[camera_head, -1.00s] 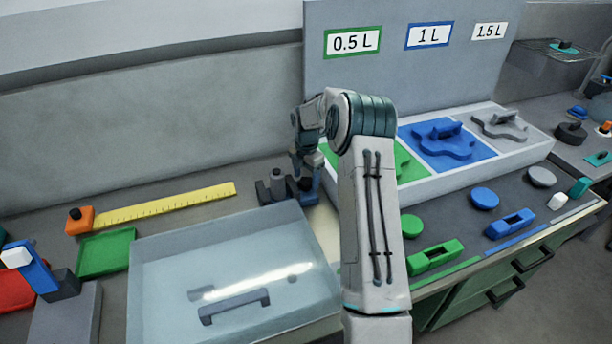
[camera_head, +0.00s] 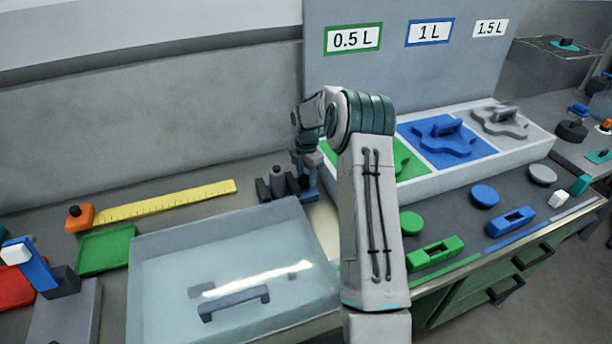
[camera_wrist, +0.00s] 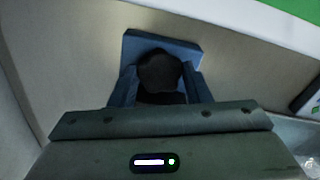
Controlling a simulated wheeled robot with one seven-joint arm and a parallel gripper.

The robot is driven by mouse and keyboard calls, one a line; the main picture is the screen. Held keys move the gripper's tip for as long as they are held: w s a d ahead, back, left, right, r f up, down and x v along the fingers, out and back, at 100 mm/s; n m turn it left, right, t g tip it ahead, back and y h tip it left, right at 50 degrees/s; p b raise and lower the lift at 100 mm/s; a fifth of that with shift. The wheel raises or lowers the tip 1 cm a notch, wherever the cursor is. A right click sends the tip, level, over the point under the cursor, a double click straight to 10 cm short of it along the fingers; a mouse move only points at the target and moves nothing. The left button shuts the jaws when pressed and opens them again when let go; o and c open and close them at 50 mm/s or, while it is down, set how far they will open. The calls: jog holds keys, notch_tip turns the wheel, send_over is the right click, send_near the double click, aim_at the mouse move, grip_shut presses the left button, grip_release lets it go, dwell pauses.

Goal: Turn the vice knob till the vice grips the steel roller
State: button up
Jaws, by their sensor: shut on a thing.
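The vice (camera_head: 263,190) is a small dark fixture on the bench with a blue part (camera_head: 309,193) at its right end. The grey steel roller (camera_head: 278,178) stands upright between its dark jaws; I cannot tell whether both jaws touch it. My gripper (camera_head: 304,178) is at the vice's right side, pointing down. In the wrist view, the dark round vice knob (camera_wrist: 160,72) sits between my two blue-looking fingers, which are shut on it. A blue block lies just beyond the knob. The roller is not visible in the wrist view.
A clear box (camera_head: 160,270) with a handle stands in front of the vice. A yellow ruler (camera_head: 165,202) lies to the left. The white tray (camera_head: 535,150) with coloured shapes is close on the right, partly behind my arm.

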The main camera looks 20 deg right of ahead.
aim_at(306, 178)
jog(key=m+b, duration=0.3)
jog(key=m, duration=0.3)
jog(key=shift+m, duration=0.4)
jog(key=m+b, duration=0.1)
jog(key=m, duration=0.5)
jog(key=shift+m, duration=0.3)
jog(key=shift+r, duration=0.1)
jog(key=o, duration=1)
jog(key=shift+s, duration=0.1)
notch_tip(306, 178, up, 14)
jog(key=shift+f+b, duration=0.1)
jog(key=shift+b, duration=0.65)
